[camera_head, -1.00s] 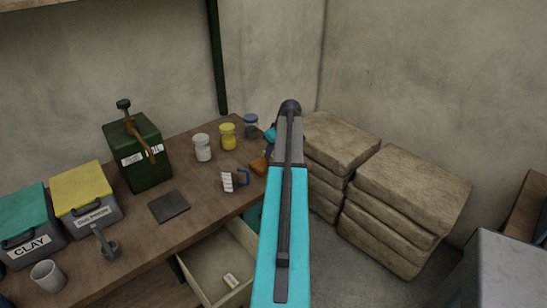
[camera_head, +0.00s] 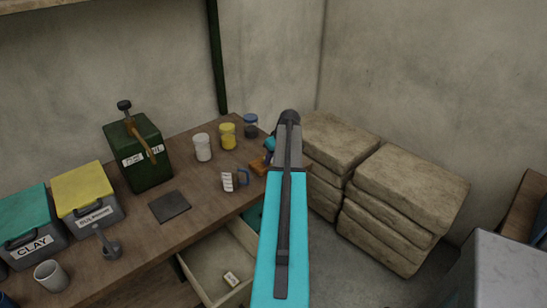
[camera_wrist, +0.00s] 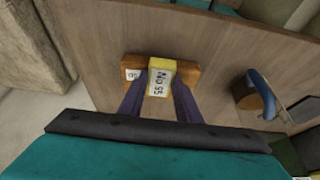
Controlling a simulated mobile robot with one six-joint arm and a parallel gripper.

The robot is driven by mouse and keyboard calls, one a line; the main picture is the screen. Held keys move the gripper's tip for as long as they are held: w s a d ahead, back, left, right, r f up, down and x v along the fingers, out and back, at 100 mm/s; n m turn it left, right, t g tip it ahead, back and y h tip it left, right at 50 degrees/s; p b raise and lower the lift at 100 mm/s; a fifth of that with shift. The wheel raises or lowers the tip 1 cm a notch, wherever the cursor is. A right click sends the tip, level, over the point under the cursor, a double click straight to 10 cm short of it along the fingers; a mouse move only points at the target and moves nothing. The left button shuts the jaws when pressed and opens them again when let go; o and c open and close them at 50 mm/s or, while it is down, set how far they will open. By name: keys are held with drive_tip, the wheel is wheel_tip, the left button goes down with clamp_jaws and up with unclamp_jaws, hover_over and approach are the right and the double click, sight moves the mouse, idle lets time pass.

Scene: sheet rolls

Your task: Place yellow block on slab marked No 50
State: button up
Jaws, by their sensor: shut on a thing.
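The yellow block (camera_wrist: 161,65) shows in the wrist view, with a white label reading No 95. My gripper (camera_wrist: 158,88) is shut on it, one dark finger on each side. The orange-brown slab (camera_wrist: 187,75) lies on the bench, behind and below the block in this view. Its white label at the left is partly covered and only partly readable. I cannot tell whether the block touches the slab. In the head view the slab (camera_head: 259,168) shows near the bench's right end. My arm hides the block there.
White (camera_head: 202,147), yellow (camera_head: 228,137) and dark blue (camera_head: 251,126) jars stand behind. An open drawer (camera_head: 210,268) below the bench holds a small labelled block (camera_head: 231,279). Stacked sacks (camera_head: 405,195) stand right.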

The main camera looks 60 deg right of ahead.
drive_tip(key=shift+f, duration=0.15)
drive_tip(key=o, duration=1)
drive_tip(key=b+v, duration=0.2)
drive_tip(key=v, duration=1)
drive_tip(key=shift+r+b, duration=0.25)
drive_tip(key=shift+b, duration=0.05)
drive_tip(key=shift+w, duration=0.15)
